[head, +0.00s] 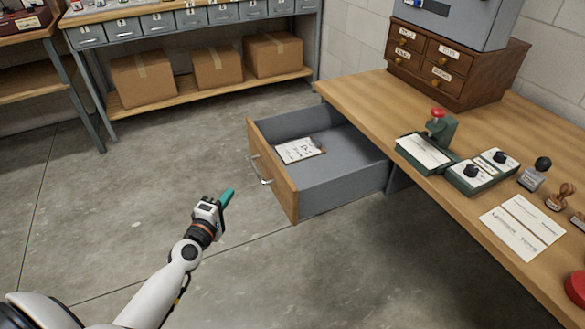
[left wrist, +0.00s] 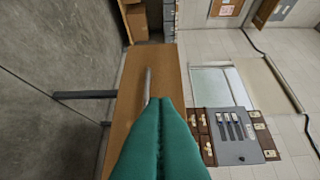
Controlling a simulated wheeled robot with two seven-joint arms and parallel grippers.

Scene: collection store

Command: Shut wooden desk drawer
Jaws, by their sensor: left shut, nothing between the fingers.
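The desk drawer (head: 330,180) stands pulled out from the wooden desk (head: 350,92). It has grey sides, a wooden front (head: 272,168) and a metal bar handle (head: 260,170). My left gripper (head: 228,196) is in front of the drawer front, a little left of and below the handle in the head view, apart from it. Its green fingers are shut with nothing between them. In the left wrist view the fingers (left wrist: 160,110) point toward the wooden drawer front (left wrist: 135,110) and cover part of it; the handle (left wrist: 147,85) shows beside the fingertips. My right gripper is not in view.
A clipboard with paper (head: 299,150) lies inside the drawer. The desktop holds a small wooden cabinet (head: 450,65), a green stamping device (head: 430,148), stamps and papers (head: 522,226). A shelf with cardboard boxes (head: 217,66) stands behind. The floor left of the drawer is clear.

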